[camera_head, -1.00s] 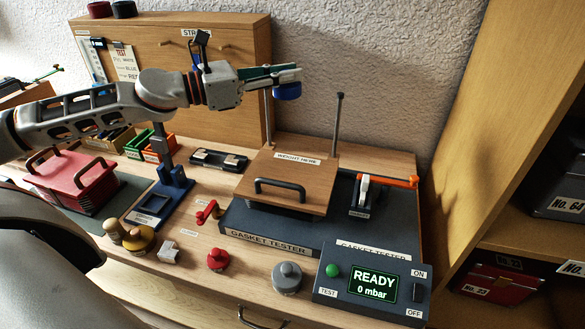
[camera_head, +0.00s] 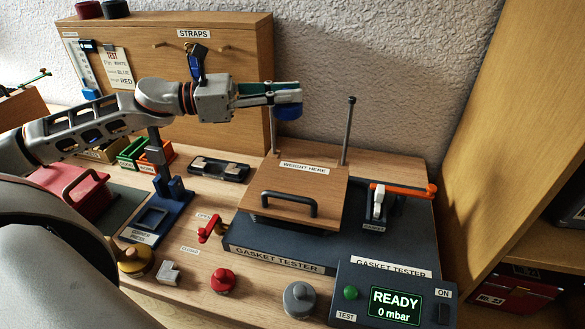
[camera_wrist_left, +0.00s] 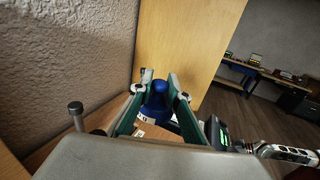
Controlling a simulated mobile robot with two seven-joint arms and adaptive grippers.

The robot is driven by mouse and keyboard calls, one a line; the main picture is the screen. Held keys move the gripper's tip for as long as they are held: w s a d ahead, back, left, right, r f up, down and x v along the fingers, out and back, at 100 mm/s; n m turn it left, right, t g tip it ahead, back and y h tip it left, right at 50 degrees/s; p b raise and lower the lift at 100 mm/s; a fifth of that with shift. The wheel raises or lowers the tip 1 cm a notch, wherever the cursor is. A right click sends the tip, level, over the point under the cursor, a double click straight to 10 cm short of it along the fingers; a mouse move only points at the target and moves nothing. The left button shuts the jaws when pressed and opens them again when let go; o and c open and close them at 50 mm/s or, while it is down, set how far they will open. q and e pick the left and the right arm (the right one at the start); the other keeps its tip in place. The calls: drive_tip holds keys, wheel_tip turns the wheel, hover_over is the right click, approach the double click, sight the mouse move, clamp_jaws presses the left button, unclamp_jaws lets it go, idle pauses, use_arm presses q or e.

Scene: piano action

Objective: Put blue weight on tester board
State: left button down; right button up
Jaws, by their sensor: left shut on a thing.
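The blue weight (camera_head: 288,112) is held in my left gripper (camera_head: 284,94), in the air above the back of the gasket tester. In the left wrist view the blue weight (camera_wrist_left: 155,101) sits between the two green-grey fingers of my left gripper (camera_wrist_left: 155,88). The tester board is a wooden plate (camera_head: 325,184) with a "WEIGHT HERE" label and a dark handle (camera_head: 289,203). It lies on the dark gasket tester (camera_head: 275,252). Nothing stands on the board. My right gripper is not seen.
Two upright rods (camera_head: 348,130) stand behind the board. An orange-handled clamp (camera_head: 402,190) is to its right. The display (camera_head: 394,306) reads READY, 0 mbar. A red weight (camera_head: 223,281) and a grey weight (camera_head: 299,298) stand in front. A wooden strap panel (camera_head: 235,60) rises behind the arm.

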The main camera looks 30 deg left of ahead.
use_arm(q)
drive_tip(key=shift+f, duration=8.7)
drive_tip(key=shift+f+b, duration=0.2)
drive_tip(key=shift+b, duration=0.2)
drive_tip(key=c, duration=2.3)
unclamp_jaws()
drive_tip(key=shift+f, duration=0.15)
drive_tip(key=shift+c, duration=0.2)
drive_tip(key=o, duration=0.4)
